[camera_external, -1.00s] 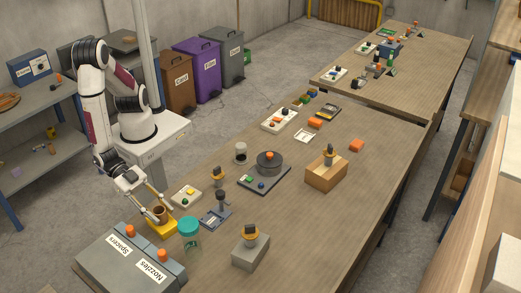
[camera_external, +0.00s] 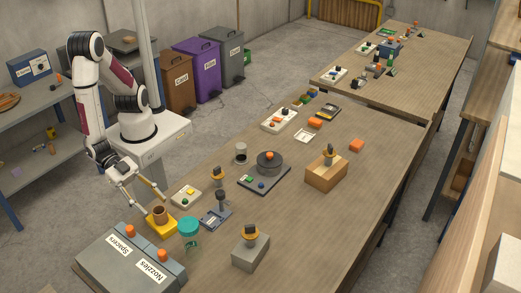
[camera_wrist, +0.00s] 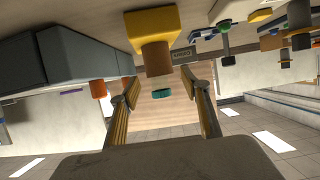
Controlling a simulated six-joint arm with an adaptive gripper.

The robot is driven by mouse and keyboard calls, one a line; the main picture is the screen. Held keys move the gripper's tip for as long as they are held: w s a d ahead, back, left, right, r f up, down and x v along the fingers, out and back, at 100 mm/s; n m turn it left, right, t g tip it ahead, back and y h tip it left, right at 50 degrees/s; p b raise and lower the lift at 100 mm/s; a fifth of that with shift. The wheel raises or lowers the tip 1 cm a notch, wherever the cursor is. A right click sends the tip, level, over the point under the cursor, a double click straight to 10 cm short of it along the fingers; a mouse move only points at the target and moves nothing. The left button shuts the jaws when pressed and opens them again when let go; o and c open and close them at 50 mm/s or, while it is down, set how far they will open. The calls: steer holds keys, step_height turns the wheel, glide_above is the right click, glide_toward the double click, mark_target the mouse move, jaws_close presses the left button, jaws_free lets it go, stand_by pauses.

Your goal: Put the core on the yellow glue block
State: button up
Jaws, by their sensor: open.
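The core (camera_external: 160,213) is a short brown cylinder standing upright on the yellow glue block (camera_external: 164,231) near the table's left edge. In the wrist view, which is upside down, the core (camera_wrist: 152,56) joins the yellow block (camera_wrist: 142,20) at top centre. My gripper (camera_external: 150,197) is open and empty, just up and left of the core in the external view. In the wrist view its two fingers (camera_wrist: 162,84) are spread apart, with the core beyond their tips, not between them.
Grey bins labelled Spacers and Nozzles (camera_external: 125,265), with orange knobs, stand in front of the block. A teal-lidded jar (camera_external: 188,225) stands close on its right. A small white panel with buttons (camera_external: 186,195) lies behind. The middle of the table has free room.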

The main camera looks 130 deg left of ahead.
steer(key=v, duration=0.8)
steer(key=shift+w, duration=0.1)
stand_by(0.8)
steer(key=w+a+r+g+h, duration=0.3)
steer(key=a+r+g+h, duration=0.2)
steer(key=r, duration=0.6)
steer(key=s+a+r+g+y, duration=0.1)
steer(key=s+a+y, duration=0.1)
steer(key=s+a, duration=0.5)
steer(key=s+a+r+g+y, duration=0.1)
steer(key=s+a, duration=0.7)
steer(key=a, duration=0.8)
steer(key=shift+r+g+y, duration=0.2)
steer(key=shift+g+y, duration=0.3)
steer(key=shift+y, duration=0.5)
